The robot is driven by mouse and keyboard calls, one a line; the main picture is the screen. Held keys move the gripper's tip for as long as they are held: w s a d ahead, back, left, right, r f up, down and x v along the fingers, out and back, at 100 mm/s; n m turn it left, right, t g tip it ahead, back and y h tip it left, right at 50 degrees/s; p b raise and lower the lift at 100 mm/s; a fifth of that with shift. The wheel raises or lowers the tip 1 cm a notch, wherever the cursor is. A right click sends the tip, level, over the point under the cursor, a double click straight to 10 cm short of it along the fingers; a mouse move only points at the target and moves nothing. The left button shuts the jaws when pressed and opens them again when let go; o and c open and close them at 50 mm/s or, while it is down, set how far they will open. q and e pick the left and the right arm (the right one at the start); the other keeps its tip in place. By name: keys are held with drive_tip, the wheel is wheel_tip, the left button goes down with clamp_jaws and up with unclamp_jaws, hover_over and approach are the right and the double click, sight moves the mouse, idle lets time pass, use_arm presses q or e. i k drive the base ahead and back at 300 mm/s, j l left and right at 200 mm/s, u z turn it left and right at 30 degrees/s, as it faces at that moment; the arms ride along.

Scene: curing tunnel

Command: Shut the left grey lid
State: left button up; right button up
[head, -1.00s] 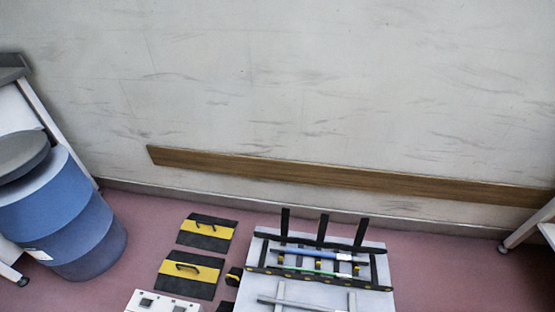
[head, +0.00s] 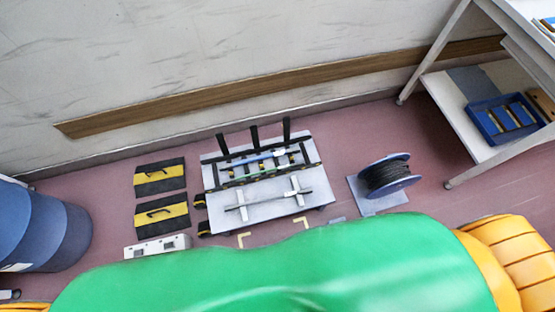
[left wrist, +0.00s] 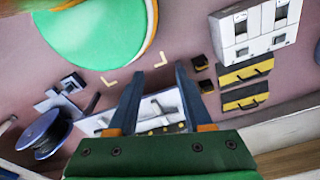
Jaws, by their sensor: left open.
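No grey lid stands out clearly in either view, and I cannot tell which part is the left one. A white box (head: 157,245) stands on the floor at the lower left of the head view, partly hidden along its lower edge. The left wrist view shows this white box (left wrist: 243,56) at the upper right, with two dark-edged grey panels on its face. My left gripper (left wrist: 160,72) is open and empty in the left wrist view. Its fingers overlap the view of a white rack board, left of the box. My right gripper is not in view.
Two black-and-yellow handled panels (head: 160,177) lie by the white rack board (head: 265,208) with black posts. A cable reel (head: 388,176) is right of it. A blue drum (head: 45,228) stands left, a shelf unit (head: 460,115) right.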

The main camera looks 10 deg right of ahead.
sight(220, 136)
drive_tip(key=i+l+z, duration=0.1)
drive_tip(key=l+z, duration=0.3)
drive_tip(key=i+l+z, duration=0.15)
drive_tip(key=z, duration=0.25)
